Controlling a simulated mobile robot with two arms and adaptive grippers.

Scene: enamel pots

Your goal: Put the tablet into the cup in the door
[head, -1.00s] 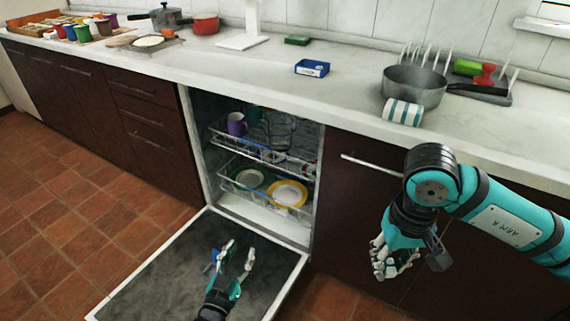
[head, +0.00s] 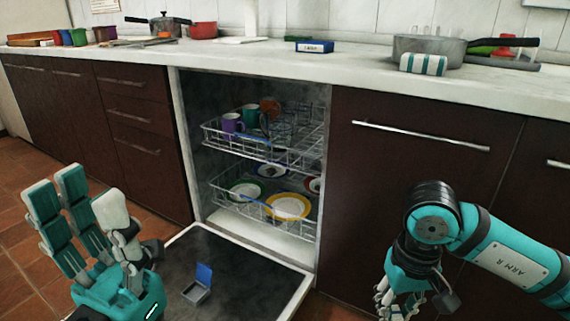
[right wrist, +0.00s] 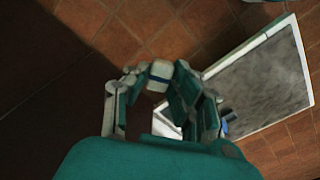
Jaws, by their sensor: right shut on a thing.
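The dishwasher door (head: 245,262) lies folded down. The cup in the door (head: 196,292) is a small grey compartment with its blue lid (head: 204,274) standing open. My left gripper (head: 96,222) is open and empty, left of the door. My right gripper (head: 390,297) hangs low to the right of the door, apart from it. In the right wrist view its fingers are closed around a small white block with a blue band, which looks like the tablet (right wrist: 160,72). In the head view the fingers hide the tablet.
The dishwasher's upper rack (head: 270,150) holds mugs; its lower rack (head: 215,203) holds plates. Brown floor tiles (head: 20,255) are clear at left.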

